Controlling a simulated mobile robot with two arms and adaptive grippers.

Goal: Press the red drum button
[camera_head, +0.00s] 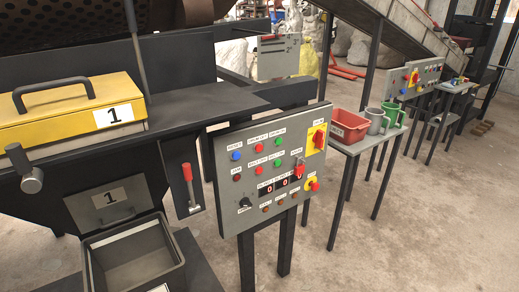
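A grey control panel (229,211) stands tilted in the middle of the view. It has two columns of small round buttons. An upper red button (255,148) sits beside an upper green button (278,143). A lower red button (255,170) sits beside a lower green button (278,163). The small labels above them are too blurred to read surely, so I cannot tell which red one is the drum's. A blue button (236,155) is at the upper left of the panel. Neither of my grippers is in view, and nothing covers the buttons.
The panel also has red controls on yellow plates (310,149) and a black knob (245,203). A red-handled lever (188,173) and a yellow lidded box (60,115) are at left. A red bin (349,127) stands on a side table. The space before the panel is free.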

